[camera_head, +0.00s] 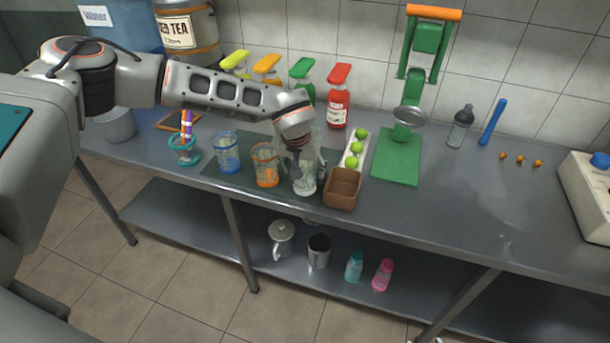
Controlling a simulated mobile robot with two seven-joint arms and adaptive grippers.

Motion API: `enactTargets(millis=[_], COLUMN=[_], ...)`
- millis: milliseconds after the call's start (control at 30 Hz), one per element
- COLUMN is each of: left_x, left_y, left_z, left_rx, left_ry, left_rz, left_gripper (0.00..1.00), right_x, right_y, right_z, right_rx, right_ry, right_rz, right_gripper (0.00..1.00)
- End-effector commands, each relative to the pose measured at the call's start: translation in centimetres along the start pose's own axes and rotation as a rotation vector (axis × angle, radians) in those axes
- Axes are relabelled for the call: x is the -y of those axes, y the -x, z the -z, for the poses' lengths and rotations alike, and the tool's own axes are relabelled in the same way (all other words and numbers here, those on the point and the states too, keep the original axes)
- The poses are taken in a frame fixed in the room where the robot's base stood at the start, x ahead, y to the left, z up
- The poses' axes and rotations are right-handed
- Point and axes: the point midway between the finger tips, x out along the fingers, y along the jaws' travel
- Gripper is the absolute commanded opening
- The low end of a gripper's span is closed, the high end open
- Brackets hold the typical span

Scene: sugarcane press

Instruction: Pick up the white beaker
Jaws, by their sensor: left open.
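The white beaker (305,184) is a clear, whitish cup standing upright on the dark mat, at the right end of a row of three beakers. My left gripper (305,168) points down over it from above. Its fingers are open and spread about the beaker's upper part; I cannot tell whether they touch it. The gripper hides part of the beaker's rim. My right gripper is not in view.
The orange beaker (266,172) stands close on the left, with the blue beaker (228,155) beyond. A brown box (342,190) sits close on the right, near green limes (357,147) in a tray. A green press (397,157) stands farther right. Bare counter (475,205) lies beyond.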

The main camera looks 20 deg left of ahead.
Motion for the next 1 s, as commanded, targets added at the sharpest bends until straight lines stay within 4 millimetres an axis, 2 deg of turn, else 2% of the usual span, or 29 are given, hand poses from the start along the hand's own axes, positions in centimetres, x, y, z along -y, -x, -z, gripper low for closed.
enactTargets(millis=[133,400,700,733,833,867,1000], left_x=[0.1,0.2,0.2,0.2,0.2,0.2,0.2], left_y=[-1.2,-4.8,-5.3,-5.3,-5.3,-5.3,-5.3], left_z=[0.0,0.1,0.2,0.2,0.2,0.2,0.2], left_rx=[0.002,0.002,0.0,0.0,0.0,0.0,0.0], left_ry=[0.001,0.002,0.001,0.001,0.001,0.001,0.001], left_rz=[0.0,-0.001,-0.001,-0.001,-0.001,-0.001,-0.001], left_gripper=[0.56,0.56,0.56,0.53,0.27,0.24,0.24], right_x=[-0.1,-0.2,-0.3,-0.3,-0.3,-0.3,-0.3], right_y=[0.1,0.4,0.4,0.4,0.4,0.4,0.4], right_z=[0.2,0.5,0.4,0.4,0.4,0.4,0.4], right_rx=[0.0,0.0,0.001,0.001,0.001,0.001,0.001], right_ry=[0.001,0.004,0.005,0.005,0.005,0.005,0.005], right_rz=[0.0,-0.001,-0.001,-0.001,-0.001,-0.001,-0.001], right_gripper=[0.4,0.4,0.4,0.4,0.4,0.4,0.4])
